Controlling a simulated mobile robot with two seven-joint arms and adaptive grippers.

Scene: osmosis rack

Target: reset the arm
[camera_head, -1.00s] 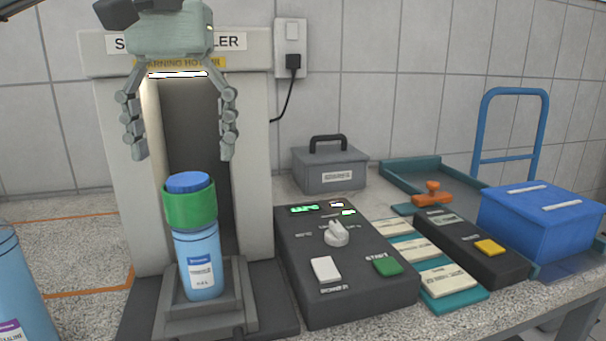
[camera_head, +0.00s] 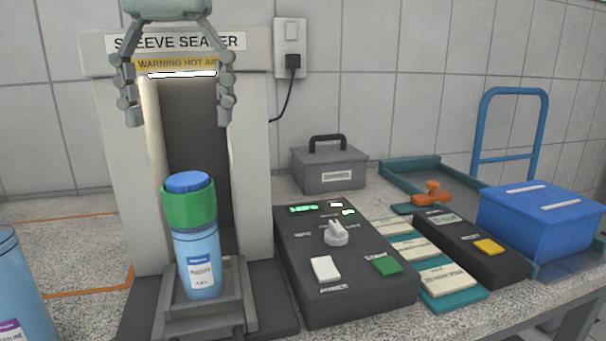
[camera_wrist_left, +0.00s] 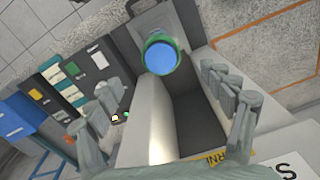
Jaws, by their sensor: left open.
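My left gripper (camera_head: 178,115) is open and empty, high in front of the sleeve sealer (camera_head: 255,150), above the bottle. Its two fingers are spread wide and also show at both sides of the left wrist view (camera_wrist_left: 170,112). A blue bottle (camera_head: 200,262) with a blue cap and a green sleeve (camera_head: 189,207) around its upper part stands upright on the sealer's grey holder. From above, the blue cap (camera_wrist_left: 160,58) shows inside the green ring in the left wrist view. The gripper is clear of the bottle. My right gripper is not in view.
A dark control box (camera_head: 345,265) with a knob and buttons stands right of the sealer. A grey toolbox (camera_head: 329,168), teal strips with cards, a second dark box (camera_head: 470,245) and a blue crate (camera_head: 540,225) lie further right. Another blue bottle (camera_head: 20,290) stands at left.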

